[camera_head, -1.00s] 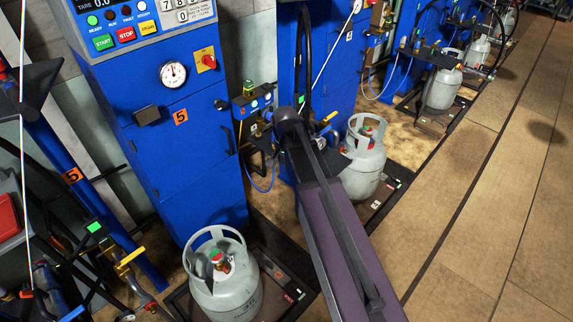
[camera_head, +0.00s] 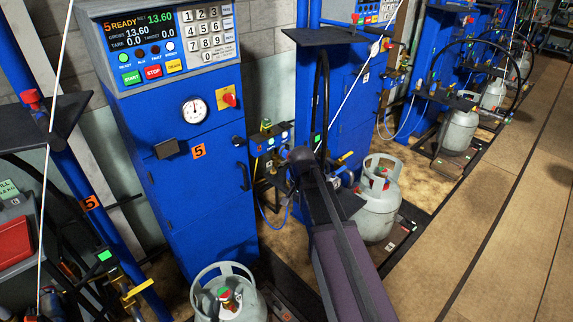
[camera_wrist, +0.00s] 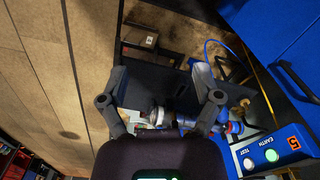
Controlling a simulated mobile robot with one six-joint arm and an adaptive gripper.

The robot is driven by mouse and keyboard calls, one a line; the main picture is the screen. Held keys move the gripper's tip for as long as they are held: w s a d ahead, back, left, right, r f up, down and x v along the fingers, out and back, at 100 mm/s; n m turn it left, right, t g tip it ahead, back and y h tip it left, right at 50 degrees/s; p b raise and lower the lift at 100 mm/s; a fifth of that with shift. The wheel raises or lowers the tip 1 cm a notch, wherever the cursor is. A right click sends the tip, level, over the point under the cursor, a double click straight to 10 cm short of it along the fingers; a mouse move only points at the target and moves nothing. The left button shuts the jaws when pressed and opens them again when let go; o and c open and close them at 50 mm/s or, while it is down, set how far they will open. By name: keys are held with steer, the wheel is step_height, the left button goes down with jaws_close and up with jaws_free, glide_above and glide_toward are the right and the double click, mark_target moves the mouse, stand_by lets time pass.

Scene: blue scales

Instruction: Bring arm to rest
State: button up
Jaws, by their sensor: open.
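My arm (camera_head: 345,240) reaches forward from the bottom of the head view. Its far end is near the gap between two blue scale cabinets, and the gripper's fingers cannot be made out there. In the wrist view my gripper (camera_wrist: 165,105) has its two dark fingers spread apart, open, with nothing held between them. Behind the fingers are a dark plate and a fitting with blue and red parts (camera_wrist: 190,122), which look apart from the fingers, though depth is hard to tell.
The blue scale cabinet 5 (camera_head: 185,180) stands left of my arm, its display reading READY and 13.60. A grey gas cylinder (camera_head: 228,298) stands before it; another cylinder (camera_head: 378,200) is just right of my arm. Brown floor (camera_head: 500,230) at the right is clear.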

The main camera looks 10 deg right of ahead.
steer(key=s+d+n, duration=0.2)
steer(key=s+n, duration=0.5)
steer(key=s, duration=0.6)
